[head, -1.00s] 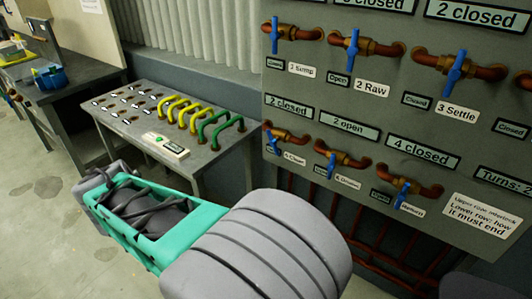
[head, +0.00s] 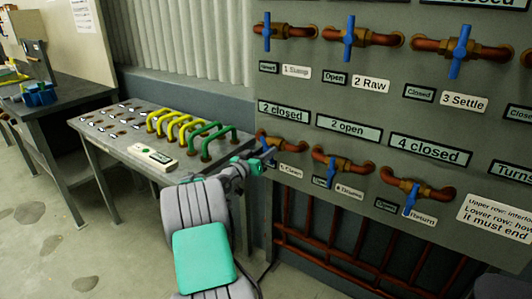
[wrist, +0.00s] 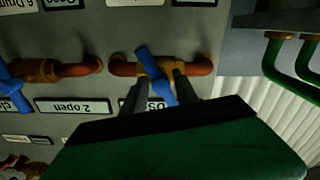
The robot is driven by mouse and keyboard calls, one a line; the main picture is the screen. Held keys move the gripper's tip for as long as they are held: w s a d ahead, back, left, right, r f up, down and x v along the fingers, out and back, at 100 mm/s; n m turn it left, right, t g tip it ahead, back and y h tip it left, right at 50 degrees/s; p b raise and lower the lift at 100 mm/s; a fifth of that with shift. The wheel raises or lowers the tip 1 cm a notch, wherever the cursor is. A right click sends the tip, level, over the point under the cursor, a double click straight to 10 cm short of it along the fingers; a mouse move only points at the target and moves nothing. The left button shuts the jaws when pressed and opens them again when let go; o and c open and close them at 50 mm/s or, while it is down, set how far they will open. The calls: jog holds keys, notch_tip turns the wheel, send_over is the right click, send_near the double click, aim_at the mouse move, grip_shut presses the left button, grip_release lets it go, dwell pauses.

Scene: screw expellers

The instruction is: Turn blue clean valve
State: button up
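The blue clean valve is the leftmost of the lower row; its blue handle (head: 267,153) is partly hidden by my gripper (head: 258,161) in the head view. Its label, 5 Clean (head: 292,173), is beside it. In the wrist view, which is upside down, the blue handle (wrist: 150,66) stands tilted on a brass body between copper elbows. My gripper (wrist: 159,95) is open, with one dark finger on each side of the handle's near end. I cannot tell whether either finger touches it.
The neighbouring lower valve (head: 331,168) is close to the right, under a plate reading 2 open (head: 349,127). Upper-row valves (head: 349,38) are above. A grey table (head: 115,147) with yellow and green handles (head: 207,139) stands left of the panel, close to my arm.

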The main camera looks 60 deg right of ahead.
jog(key=shift+c, duration=0.2)
grip_shut()
jog(key=shift+d, duration=0.15)
dwell(0.3)
